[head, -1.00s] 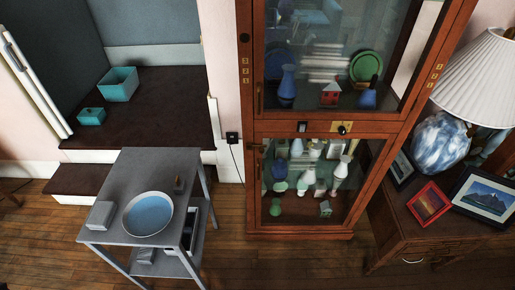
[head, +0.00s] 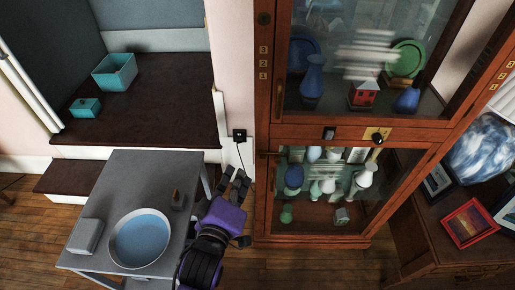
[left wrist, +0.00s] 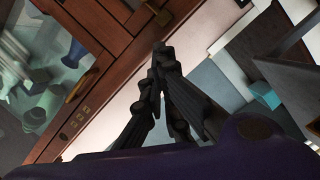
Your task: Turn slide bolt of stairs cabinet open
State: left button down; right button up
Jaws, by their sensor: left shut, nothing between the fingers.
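The tall wooden glass-fronted cabinet (head: 262,110) stands right of centre in the head view. On its middle rail are a brass plate with a black knob (head: 377,136) and a small dark fitting (head: 329,133); I cannot tell which is the slide bolt. My purple left gripper (head: 238,183) is left of the cabinet's lower door, apart from the knob. The left wrist view shows its dark fingers (left wrist: 160,48) shut and empty, with the cabinet frame (left wrist: 115,60) and a brass handle (left wrist: 84,84) to their left. My right gripper is not in view.
A grey side table (head: 152,180) with a blue-and-white bowl (head: 140,238) stands left of my gripper. Dark steps (head: 150,110) hold teal boxes (head: 115,71). A picture frame (head: 469,223) and a lamp (head: 482,150) are on the right. Ornaments stand behind the cabinet glass.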

pick_arm(q)
jog(key=shift+n, duration=0.6)
jog(key=w+d, duration=0.1)
jog(key=w, duration=0.2)
jog(key=w+d+f, duration=0.1)
jog(key=w+d, duration=0.1)
jog(key=w, duration=0.1)
jog(key=w+d+f, duration=0.1)
jog(key=w+d, duration=0.1)
jog(key=w, duration=0.1)
jog(key=shift+w+f+p, duration=0.1)
jog(key=shift+f+p, duration=0.1)
jog(key=shift+p, duration=0.15)
jog(key=shift+d+f, duration=0.1)
jog(key=shift+d, duration=0.35)
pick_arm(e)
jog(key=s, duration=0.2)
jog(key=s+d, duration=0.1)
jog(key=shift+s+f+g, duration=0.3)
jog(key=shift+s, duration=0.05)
